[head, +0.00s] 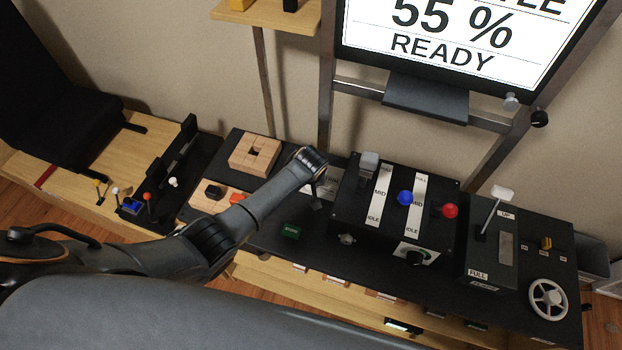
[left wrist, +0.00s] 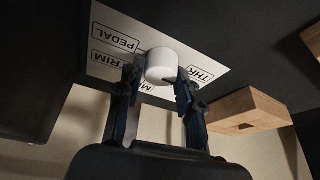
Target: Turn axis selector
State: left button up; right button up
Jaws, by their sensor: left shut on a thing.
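The axis selector is a white round knob (left wrist: 161,65) on a white label plate (left wrist: 120,45) marked PEDAL, TRIM and THR, with another label partly hidden. My left gripper (left wrist: 158,85) is shut on the knob in the left wrist view, one finger on each side of it. In the head view my left arm reaches in from the left, and the left gripper (head: 316,203) points down at the label plate (head: 326,183) on the black console. The knob itself is hidden there by the gripper. My right gripper is in neither view.
A wooden block frame (head: 255,153) stands left of the gripper; its light wood also shows in the left wrist view (left wrist: 248,112). A black lever box (head: 390,205) with blue and red knobs stands close on the right. A green switch (head: 290,231) lies nearer the front edge.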

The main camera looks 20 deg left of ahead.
pick_arm(q)
jog(key=o, duration=1.2)
jog(key=v, duration=1.2)
jog(key=shift+f, duration=0.1)
